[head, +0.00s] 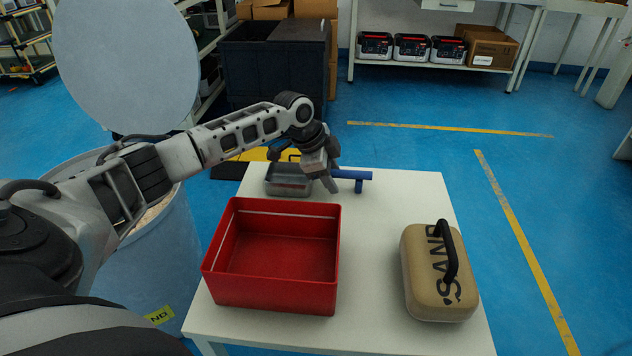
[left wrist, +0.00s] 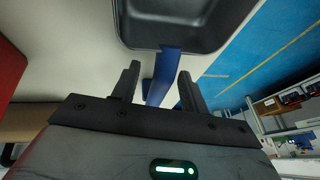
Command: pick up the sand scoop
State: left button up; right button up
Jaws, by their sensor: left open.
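The sand scoop has a dark grey metal pan (head: 288,181) and a blue handle (head: 352,175). It lies at the far side of the white table, with the handle pointing right in the head view. My left gripper (head: 328,182) is over the handle near the pan, pointing down. In the left wrist view the blue handle (left wrist: 163,75) runs between the two open fingers (left wrist: 159,80), with a gap on each side. The pan (left wrist: 180,20) lies beyond the fingertips there. My right gripper is not in view.
A red open bin (head: 270,302) stands on the white table (head: 378,240), close in front of the scoop. A tan sand case (head: 420,265) with a black handle sits at the right. A blue barrel (head: 160,270) holding sand stands left of the table.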

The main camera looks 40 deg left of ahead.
pick_arm(q)
grip_shut()
jog(key=shift+r, duration=0.1)
